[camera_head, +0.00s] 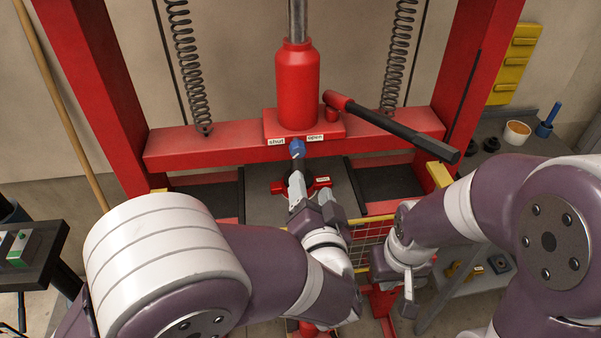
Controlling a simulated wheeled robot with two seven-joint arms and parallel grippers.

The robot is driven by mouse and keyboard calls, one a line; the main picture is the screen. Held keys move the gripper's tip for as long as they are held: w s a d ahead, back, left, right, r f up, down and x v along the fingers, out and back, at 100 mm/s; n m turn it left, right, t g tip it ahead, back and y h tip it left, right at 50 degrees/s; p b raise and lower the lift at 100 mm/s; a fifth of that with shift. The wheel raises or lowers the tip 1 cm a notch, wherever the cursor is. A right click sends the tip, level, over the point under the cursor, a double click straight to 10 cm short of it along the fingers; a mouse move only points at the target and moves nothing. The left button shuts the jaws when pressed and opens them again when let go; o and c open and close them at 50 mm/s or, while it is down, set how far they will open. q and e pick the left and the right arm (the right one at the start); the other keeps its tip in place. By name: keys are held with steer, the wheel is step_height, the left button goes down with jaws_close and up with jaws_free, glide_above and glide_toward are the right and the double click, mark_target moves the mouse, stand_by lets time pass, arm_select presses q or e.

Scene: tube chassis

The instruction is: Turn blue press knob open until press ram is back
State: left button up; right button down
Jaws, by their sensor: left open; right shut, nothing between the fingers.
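The blue press knob (297,148) sits at the front foot of the red bottle jack (297,86), between a "shut" label (276,142) on its left and an "open" label (315,137) on its right. The steel press ram (297,18) stands above the jack. My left gripper (297,180) is open just below the knob in the picture, its fingers pointing up toward it. I cannot tell whether they touch the knob. My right gripper (408,300) is shut and empty, low at right, away from the press.
The jack's black-handled lever (405,128) sticks out to the right above the red crossbeam (205,143). Red uprights (92,80) flank the press, with coil springs (188,70) inside. A side bench at right holds a cup (516,131) and a blue tool (548,122).

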mark_target(299, 153)
arm_select(q)
steer(key=shift+t+y, duration=0.4)
steer(key=shift+y, duration=0.3)
steer(key=w, duration=0.3)
steer(key=w+a+p, duration=0.1)
steer(key=w, duration=0.6)
steer(key=shift+w+a+r+p, duration=0.25)
steer(key=shift+w+a+p, duration=0.05)
steer(key=shift+w+a, duration=0.05)
arm_select(e)
steer(key=shift+a+r, duration=0.15)
steer(key=shift+r, duration=0.25)
arm_select(q)
steer(key=c, duration=1)
